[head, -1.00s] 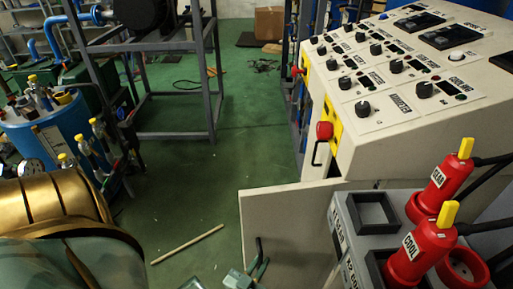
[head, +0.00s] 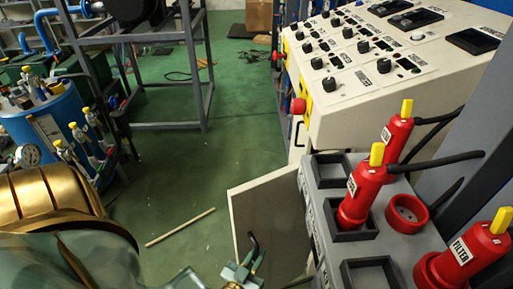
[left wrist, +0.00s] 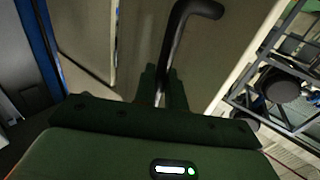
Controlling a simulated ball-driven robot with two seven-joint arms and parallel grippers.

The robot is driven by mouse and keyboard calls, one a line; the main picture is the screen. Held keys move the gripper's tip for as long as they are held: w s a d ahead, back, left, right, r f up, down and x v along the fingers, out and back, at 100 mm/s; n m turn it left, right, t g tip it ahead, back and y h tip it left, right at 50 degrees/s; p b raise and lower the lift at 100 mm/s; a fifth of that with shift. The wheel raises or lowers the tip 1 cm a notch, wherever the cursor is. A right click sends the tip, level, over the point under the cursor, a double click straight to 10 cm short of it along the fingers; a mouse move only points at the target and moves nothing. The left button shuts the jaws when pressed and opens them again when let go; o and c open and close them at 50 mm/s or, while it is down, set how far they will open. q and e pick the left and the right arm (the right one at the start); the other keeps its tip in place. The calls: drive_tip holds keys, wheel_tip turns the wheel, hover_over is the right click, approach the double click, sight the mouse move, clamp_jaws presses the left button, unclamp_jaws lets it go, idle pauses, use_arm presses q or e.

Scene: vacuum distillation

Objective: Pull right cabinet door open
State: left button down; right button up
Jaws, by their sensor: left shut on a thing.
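A beige cabinet door (head: 276,205) stands swung out from the console side into the aisle, in the lower middle of the head view. Its black bent handle (head: 253,241) is on the face toward me. My left gripper (head: 244,268) is shut on this handle at the bottom of the head view. In the left wrist view the handle (left wrist: 180,35) rises from between the dark fingers (left wrist: 163,88), with the door's beige face (left wrist: 140,40) behind it. The lower part of the door is cut off by the frame and my arm. My right gripper is not in view.
A sloped control console (head: 375,75) with knobs stands beyond the door. A grey rack (head: 320,225) with red yellow-topped plugs (head: 362,195) is at right. A wooden stick (head: 180,228) lies on the green floor. A blue drum (head: 50,130) stands at left.

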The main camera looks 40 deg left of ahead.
use_arm(q)
drive_tip(key=shift+w+r, duration=0.1)
drive_tip(key=c, duration=1.5)
unclamp_jaws()
drive_tip(key=shift+c, duration=0.2)
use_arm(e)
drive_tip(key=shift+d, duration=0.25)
use_arm(q)
drive_tip(key=v, duration=1.6)
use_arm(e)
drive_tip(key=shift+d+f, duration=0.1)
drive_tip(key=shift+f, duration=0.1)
